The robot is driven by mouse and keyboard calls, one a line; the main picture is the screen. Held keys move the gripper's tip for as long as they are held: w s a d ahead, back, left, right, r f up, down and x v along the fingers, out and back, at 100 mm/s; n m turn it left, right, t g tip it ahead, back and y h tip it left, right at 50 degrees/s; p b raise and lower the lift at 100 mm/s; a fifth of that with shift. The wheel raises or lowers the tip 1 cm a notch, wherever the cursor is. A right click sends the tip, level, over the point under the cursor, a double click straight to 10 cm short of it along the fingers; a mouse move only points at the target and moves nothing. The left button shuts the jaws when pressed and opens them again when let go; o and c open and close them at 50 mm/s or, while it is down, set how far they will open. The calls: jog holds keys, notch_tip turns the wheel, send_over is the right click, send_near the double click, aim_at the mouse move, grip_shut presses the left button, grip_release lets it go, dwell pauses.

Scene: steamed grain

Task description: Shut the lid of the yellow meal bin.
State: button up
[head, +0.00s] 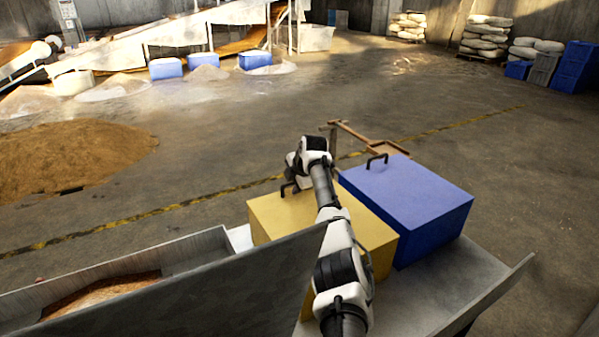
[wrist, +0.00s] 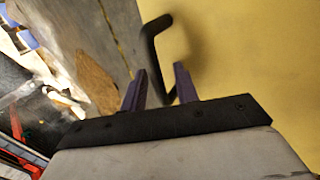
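The yellow meal bin (head: 272,215) stands on a metal bench in the head view, partly hidden behind my arm. Its top looks flat and level; I cannot tell whether a small gap remains under the lid. A black bar handle (head: 287,188) sits at its far edge. In the wrist view a yellow surface (wrist: 240,60) fills the right side, with the black handle (wrist: 152,42) at its left. My gripper (wrist: 162,80) is open, its two purple fingers apart, close to the handle's lower end. I cannot tell whether they touch. The fingertips are not clear in the head view.
A blue bin (head: 410,195) with a black handle stands right beside the yellow one. A metal trough (head: 180,255) with grain is at the left front. A wooden shovel (head: 385,148) lies behind the blue bin. A grain heap (head: 70,160) and open floor lie beyond.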

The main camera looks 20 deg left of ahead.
jog(key=b+v, duration=0.3)
jog(key=v, duration=1)
jog(key=shift+a+b, duration=0.1)
jog(key=shift+b, duration=0.3)
